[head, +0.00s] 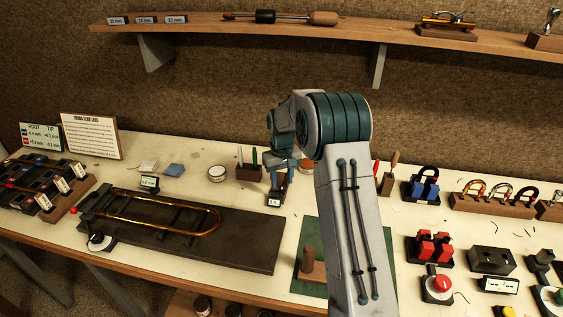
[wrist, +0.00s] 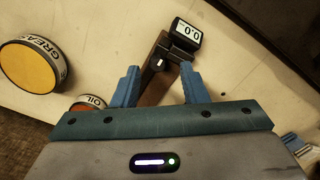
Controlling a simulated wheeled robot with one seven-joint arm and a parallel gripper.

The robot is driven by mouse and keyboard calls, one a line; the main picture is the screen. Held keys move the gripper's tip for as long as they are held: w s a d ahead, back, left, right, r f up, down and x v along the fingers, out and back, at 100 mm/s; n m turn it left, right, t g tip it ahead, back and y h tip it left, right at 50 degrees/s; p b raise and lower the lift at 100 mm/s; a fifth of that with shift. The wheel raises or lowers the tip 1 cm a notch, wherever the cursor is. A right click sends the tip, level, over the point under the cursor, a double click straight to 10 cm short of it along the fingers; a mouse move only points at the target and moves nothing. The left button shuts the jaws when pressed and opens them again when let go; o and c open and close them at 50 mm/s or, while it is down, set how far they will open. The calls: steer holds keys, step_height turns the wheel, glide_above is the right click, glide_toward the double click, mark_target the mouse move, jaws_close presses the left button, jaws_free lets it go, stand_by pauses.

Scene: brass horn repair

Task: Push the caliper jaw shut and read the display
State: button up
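The caliper (wrist: 187,34) shows in the wrist view as a black device with a white display, on a brown stand (wrist: 154,90). The display's digits are turned around and look like "0.0"; any further digits are unclear. In the head view the small display (head: 274,202) is too small to read. My gripper (wrist: 157,72) is open, its blue fingers apart with the stand between them. The right fingertip is close to the black jaw part; I cannot tell whether it touches. In the head view my gripper (head: 279,168) is over the stand, partly hiding it.
A grease tin (wrist: 30,65) and an oil tin (wrist: 88,105) lie left of the caliper in the wrist view. A dark board (head: 240,240) with a brass slide is at left, a green mat (head: 312,282) in front. A shelf (head: 210,27) runs along the wall.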

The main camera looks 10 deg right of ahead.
mark_target(282, 188)
step_height(282, 188, up, 11)
steer(key=b, duration=0.1)
steer(key=shift+r, duration=0.1)
stand_by(0.3)
steer(key=s+r+m+t, duration=0.1)
steer(key=s+r, duration=0.3)
steer(key=s, duration=0.5)
steer(key=s+r+t, duration=0.1)
steer(key=s+r, duration=0.3)
steer(key=s, duration=0.5)
steer(key=s+f, duration=0.2)
steer(key=s, duration=0.7)
steer(key=s+f+m+t, duration=0.1)
steer(key=s+f, duration=0.1)
steer(key=s, duration=0.7)
steer(key=shift+d, duration=0.4)
